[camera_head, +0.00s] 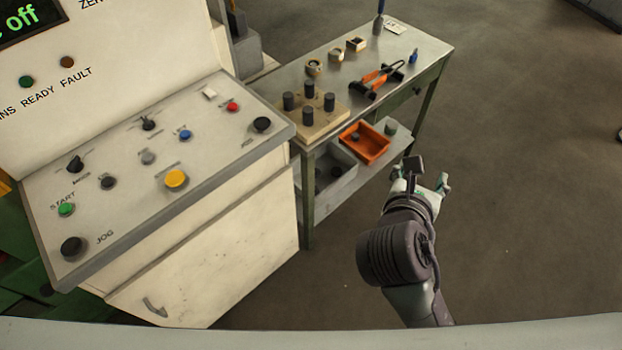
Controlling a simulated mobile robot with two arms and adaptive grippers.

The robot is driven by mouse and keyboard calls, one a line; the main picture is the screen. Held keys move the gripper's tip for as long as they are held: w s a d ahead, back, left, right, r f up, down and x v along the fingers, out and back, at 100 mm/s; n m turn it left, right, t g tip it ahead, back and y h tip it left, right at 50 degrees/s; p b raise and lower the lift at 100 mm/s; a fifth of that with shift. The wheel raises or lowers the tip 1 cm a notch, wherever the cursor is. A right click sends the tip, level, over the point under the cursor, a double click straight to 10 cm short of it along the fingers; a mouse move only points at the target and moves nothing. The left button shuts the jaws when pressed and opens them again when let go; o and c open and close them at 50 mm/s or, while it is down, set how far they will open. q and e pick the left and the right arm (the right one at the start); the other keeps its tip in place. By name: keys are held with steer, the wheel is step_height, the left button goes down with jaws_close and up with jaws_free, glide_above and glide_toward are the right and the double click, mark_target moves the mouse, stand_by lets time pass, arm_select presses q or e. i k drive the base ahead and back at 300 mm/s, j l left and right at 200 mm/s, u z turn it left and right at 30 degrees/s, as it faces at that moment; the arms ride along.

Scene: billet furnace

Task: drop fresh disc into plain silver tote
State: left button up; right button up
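The plain silver tote (340,187) is a grey open bin on the lower shelf of the metal workbench. A small dark piece (336,172) lies inside it. I cannot tell any piece in view for certain as the fresh disc. My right gripper (428,172) is at the right of the shelf, out in front of the bench's right part. Its fingers are spread apart and no object shows between them. My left gripper is not in view.
An orange bin (372,153) with a dark piece inside stands beside the silver tote. The bench top (413,47) holds a wooden block (318,126) with several dark cylinders and orange-handled tongs (377,78). A control console (190,195) stands left.

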mark_target(325, 180)
steer(key=i+l+u, duration=0.1)
steer(key=u, duration=0.4)
steer(key=l+u, duration=0.3)
steer(key=u, duration=0.2)
steer(key=l+u, duration=0.2)
steer(key=u, duration=0.25)
steer(key=l+u, duration=0.15)
steer(key=l, duration=0.4)
steer(key=k+l+u, duration=0.15)
steer(key=l, duration=0.4)
steer(key=k+l+u, duration=0.1)
steer(key=l, duration=0.45)
